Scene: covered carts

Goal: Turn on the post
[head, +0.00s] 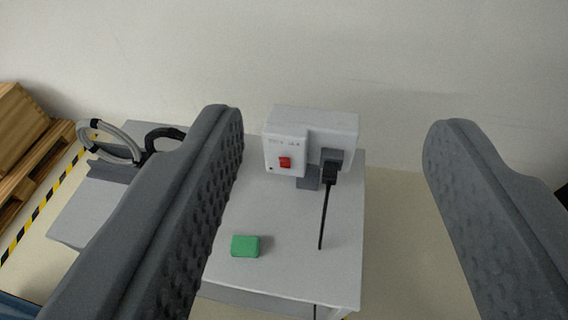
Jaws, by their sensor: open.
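The post (318,123) is a light grey box on a short stand at the back of a grey cart top. Its front face carries a small red switch (285,162) on the left. The box shows between the fingers, closer to the left one. Nothing is between the fingertips at close range. I cannot tell the switch's position.
A green block (245,246) lies on the cart top (285,260). Left of my left finger are a grey ring-shaped hose (98,128) and a black loop. Wooden pallets (30,150) and yellow-black floor tape stand out at far left. A plain wall is behind; floor right of the cart is clear.

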